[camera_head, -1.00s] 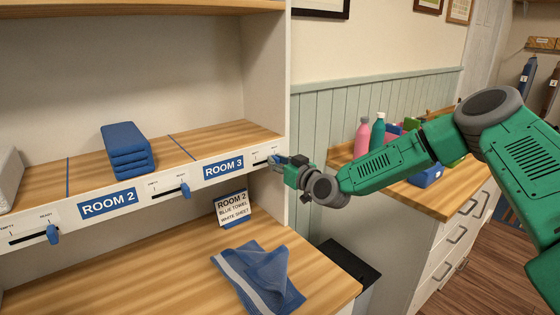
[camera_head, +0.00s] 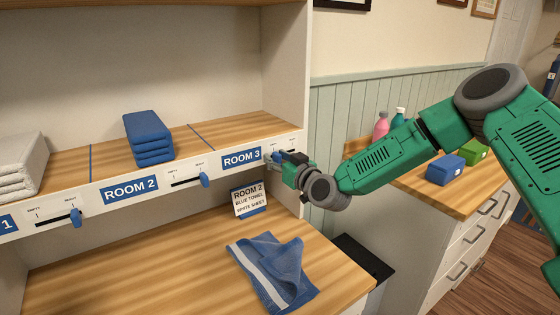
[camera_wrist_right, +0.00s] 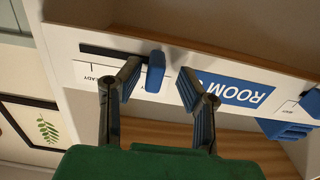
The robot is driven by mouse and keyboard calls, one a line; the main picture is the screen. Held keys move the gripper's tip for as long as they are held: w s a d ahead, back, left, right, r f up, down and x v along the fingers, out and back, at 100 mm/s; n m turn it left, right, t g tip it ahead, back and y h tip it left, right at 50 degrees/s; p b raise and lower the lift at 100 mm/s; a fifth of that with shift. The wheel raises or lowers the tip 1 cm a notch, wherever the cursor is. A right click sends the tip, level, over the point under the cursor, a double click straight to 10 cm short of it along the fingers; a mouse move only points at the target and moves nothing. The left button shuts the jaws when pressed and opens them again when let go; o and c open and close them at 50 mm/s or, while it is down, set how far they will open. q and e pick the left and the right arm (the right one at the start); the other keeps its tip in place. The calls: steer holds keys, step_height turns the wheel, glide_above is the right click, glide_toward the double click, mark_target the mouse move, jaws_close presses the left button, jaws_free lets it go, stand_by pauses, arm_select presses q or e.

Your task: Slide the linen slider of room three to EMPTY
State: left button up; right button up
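The room three linen slider has a blue knob (camera_head: 277,157) in a dark slot just right of the ROOM 3 label (camera_head: 241,158). In the right wrist view, which is turned upside down, the knob (camera_wrist_right: 155,71) sits at the slot's end nearest the label, away from the READY mark. My right gripper (camera_head: 284,158) is at the knob. In the wrist view its two fingers (camera_wrist_right: 158,88) are apart, with the knob between them. The left finger is close against the knob; contact is unclear. My left gripper is not in view.
The room two slider knob (camera_head: 205,180) and another knob (camera_head: 76,218) are at their right ends. Blue folded towels (camera_head: 148,138) and white linen (camera_head: 20,165) lie on the shelf. A blue cloth (camera_head: 270,268) and a ROOM 2 card (camera_head: 249,200) are on the counter below.

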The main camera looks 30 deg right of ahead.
steer(key=s+d, duration=0.1)
steer(key=s, duration=1.1)
steer(key=shift+w+d+f, duration=0.1)
steer(key=shift+f, duration=0.05)
steer(key=s+a+f+g, duration=0.3)
steer(key=s+f, duration=0.1)
steer(key=f, duration=0.3)
steer(key=s+a+f+g+y, duration=0.1)
steer(key=s+a+f+g, duration=0.2)
steer(key=s+a+f, duration=0.1)
steer(key=s+a+f+g, duration=0.3)
steer(key=s+f, duration=0.2)
steer(key=f, duration=0.4)
steer(key=shift+s+a+f+y, duration=0.15)
steer(key=shift+s+f+y, duration=0.15)
steer(key=shift+f, duration=0.05)
steer(key=s+d+f+m+g+h, duration=0.15)
steer(key=s+f+g, duration=0.35)
steer(key=s, duration=0.8)
steer(key=s+d+f+g+h, duration=0.15)
steer(key=s+f+g, duration=0.3)
steer(key=s, duration=0.75)
step_height(320, 180, down, 14)
steer(key=w+a+n+t+b, duration=0.1)
steer(key=w+b, duration=0.1)
steer(key=b, duration=1.1)
steer(key=shift+w+a+r, duration=0.25)
steer(key=shift+a, duration=0.15)
